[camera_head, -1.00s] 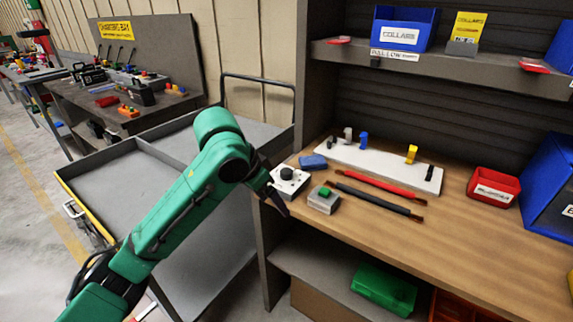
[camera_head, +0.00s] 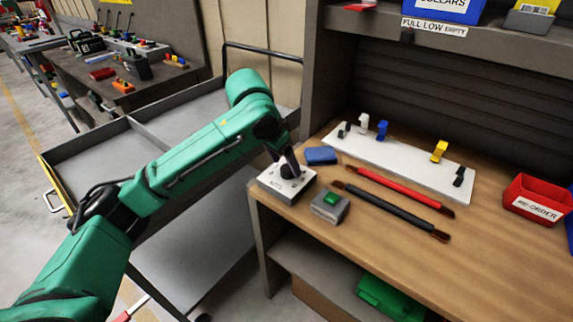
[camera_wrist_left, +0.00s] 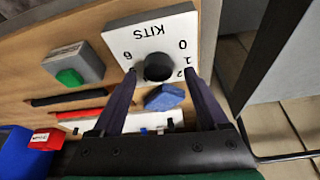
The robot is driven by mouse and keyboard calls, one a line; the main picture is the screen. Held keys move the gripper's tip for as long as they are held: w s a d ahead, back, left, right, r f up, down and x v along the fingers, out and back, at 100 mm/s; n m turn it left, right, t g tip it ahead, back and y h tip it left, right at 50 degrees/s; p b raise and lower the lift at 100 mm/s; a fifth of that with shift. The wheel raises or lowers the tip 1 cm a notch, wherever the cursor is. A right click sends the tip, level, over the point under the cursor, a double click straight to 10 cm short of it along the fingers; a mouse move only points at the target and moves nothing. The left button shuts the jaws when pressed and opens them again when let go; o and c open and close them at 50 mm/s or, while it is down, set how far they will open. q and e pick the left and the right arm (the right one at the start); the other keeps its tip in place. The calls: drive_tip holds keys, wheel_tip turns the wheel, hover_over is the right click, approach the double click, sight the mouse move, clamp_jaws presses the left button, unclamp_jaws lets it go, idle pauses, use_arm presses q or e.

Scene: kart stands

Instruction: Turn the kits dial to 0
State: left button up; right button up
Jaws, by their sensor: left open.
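The kits dial is a black round knob (camera_head: 291,171) on a white box (camera_head: 272,184) at the left front corner of the wooden bench. In the left wrist view the knob (camera_wrist_left: 158,67) sits on the white face marked KITS, with the numbers 6, 0, 1 and 2 readable and the rest hidden. I cannot tell which number the knob points to. My left gripper (camera_head: 290,160) comes down over the knob. Its fingers are open, one on each side of the knob in the left wrist view (camera_wrist_left: 160,74); I cannot tell if they touch it. My right gripper is out of view.
A grey box with a green button (camera_head: 331,203) stands just right of the dial. A blue block (camera_head: 320,155) lies behind it. A red brush (camera_head: 400,187) and a black brush (camera_head: 390,209) lie farther right. A white rack (camera_head: 402,165) stands behind. A grey cart (camera_head: 90,170) is at left.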

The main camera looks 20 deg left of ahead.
use_arm(q)
drive_tip(key=shift+w+d+f, duration=0.1)
drive_tip(key=shift+d+f, duration=0.1)
drive_tip(key=shift+f, duration=0.45)
drive_tip(key=shift+c, duration=1)
clamp_jaws()
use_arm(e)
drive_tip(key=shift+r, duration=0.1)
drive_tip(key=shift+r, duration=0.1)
